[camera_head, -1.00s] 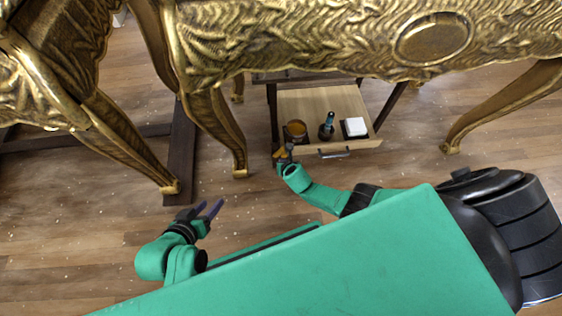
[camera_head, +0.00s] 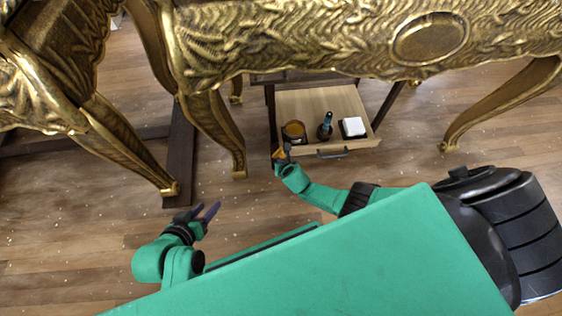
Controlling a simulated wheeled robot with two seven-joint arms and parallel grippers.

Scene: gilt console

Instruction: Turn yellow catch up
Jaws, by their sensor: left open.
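A small yellow piece (camera_head: 277,153), which looks like the yellow catch, shows at the left end of the drawer front. It is tiny, and which way it is turned cannot be made out. My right gripper (camera_head: 285,151) is right at it, partly covering it; its fingers are too small and overlapped to tell open from shut, and contact is unclear. My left gripper (camera_head: 205,213) is open and empty above the wooden floor, well to the left of and nearer than the drawer.
The pulled-out wooden drawer (camera_head: 318,103) has a dark handle (camera_head: 332,154). An amber jar (camera_head: 294,134), a dark bottle (camera_head: 326,125) and a white block (camera_head: 353,126) stand in it. The gilt console (camera_head: 300,35) overhangs from above, its legs on both sides. Bare floor lies around.

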